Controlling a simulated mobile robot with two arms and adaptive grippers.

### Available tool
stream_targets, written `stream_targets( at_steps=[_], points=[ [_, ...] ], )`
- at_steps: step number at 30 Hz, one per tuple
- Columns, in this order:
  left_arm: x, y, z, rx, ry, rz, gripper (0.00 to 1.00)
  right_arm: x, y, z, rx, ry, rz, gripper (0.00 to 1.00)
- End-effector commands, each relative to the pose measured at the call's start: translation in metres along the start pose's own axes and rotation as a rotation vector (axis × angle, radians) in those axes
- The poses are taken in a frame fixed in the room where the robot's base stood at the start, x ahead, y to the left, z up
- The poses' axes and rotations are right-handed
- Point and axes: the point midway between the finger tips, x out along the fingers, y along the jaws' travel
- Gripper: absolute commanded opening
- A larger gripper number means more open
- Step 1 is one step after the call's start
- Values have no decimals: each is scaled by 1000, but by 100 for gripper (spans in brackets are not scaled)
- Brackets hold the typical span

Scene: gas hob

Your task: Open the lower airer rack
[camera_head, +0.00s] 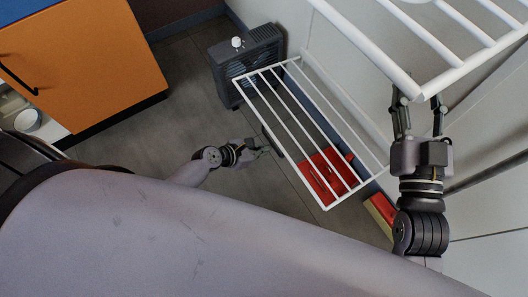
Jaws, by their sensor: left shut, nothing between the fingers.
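The lower airer rack (291,144) is a white frame with several parallel bars. It stands out from the wall over the floor in the middle of the view. My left gripper (266,149) is shut and empty, just left of the rack's outer bar, with a small gap in the picture. Their difference in height is hard to tell. The upper airer rack (455,76), also white, juts out at the top right. My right gripper (417,101) is at its near edge, with its two fingers spread apart and nothing seen between them; whether it touches the rack is unclear.
A dark grey heater (247,57) with a white knob stands at the far end of the lower rack. A red box (322,180) lies beneath the bars. An orange cabinet (100,65) is at the left. The grey floor (190,100) between is clear.

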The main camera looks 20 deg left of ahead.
Motion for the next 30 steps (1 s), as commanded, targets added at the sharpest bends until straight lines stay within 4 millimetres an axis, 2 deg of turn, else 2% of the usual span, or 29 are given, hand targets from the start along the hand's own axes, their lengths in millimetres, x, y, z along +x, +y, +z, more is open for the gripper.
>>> stream_targets(
  at_steps=[1,9,13,18,30],
  points=[
    [-2,0,6,-1,-5,0,0,-1,1,7,-2,-53,3,40],
    [-8,0,15,0,-6,-1,0,-17,9,58,-8,-346,20,40],
    [-10,-1,17,-1,-6,-1,0,-27,12,76,-9,-450,26,40],
    [-10,-1,17,-1,-6,-1,0,-33,13,86,-9,-507,29,40],
    [-10,-1,16,0,-5,-1,0,-33,13,86,-9,-504,29,40]
  ],
)
